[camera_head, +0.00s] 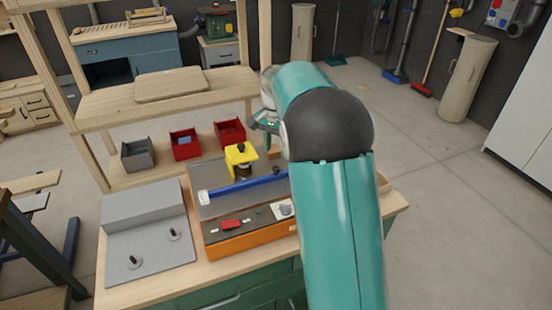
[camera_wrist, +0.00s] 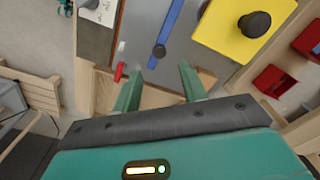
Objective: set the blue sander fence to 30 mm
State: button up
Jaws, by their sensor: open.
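The sander (camera_head: 225,240) has an orange base and a grey top, and stands on the workbench. Its blue fence (camera_head: 245,185) lies as a long bar across the top, with a dark knob (camera_head: 276,171) near its right end. In the wrist view the blue fence (camera_wrist: 174,22) runs up from its dark knob (camera_wrist: 158,51). My gripper (camera_wrist: 158,79) is open and empty; the knob is just beyond the gap between its fingertips, apart from them. In the head view my arm hides most of the gripper and the sander's right end. Scale marks are not readable.
A yellow block with a black knob (camera_head: 240,154) stands behind the fence; it also shows in the wrist view (camera_wrist: 225,37). A grey plate with two knobs (camera_head: 150,247) lies left. Red bins (camera_head: 185,148) and a grey bin (camera_head: 138,156) sit behind, under a wooden shelf (camera_head: 160,105).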

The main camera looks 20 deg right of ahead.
notch_tip(320, 180, up, 7)
jog(key=shift+r, duration=0.15)
dwell(0.4)
jog(key=s+a+r+n+t, duration=0.1)
jog(key=s+a+r+n, duration=0.25)
jog(key=s, duration=0.45)
jog(key=s+a+r+n+t, duration=0.2)
jog(key=s+a+r, duration=0.15)
jog(key=s, duration=0.45)
jog(key=s+a+f+n+t, duration=0.1)
jog(key=s+a+f+n, duration=0.1)
jog(key=s, duration=0.6)
jog(key=s+a+f+n+t, duration=0.1)
jog(key=s+a+f+n, duration=0.2)
jog(key=s, duration=0.5)
jog(key=shift+f+t, duration=0.3)
jog(key=shift+f, duration=0.05)
jog(key=shift+s+d, duration=0.1)
jog(key=shift+d, duration=0.05)
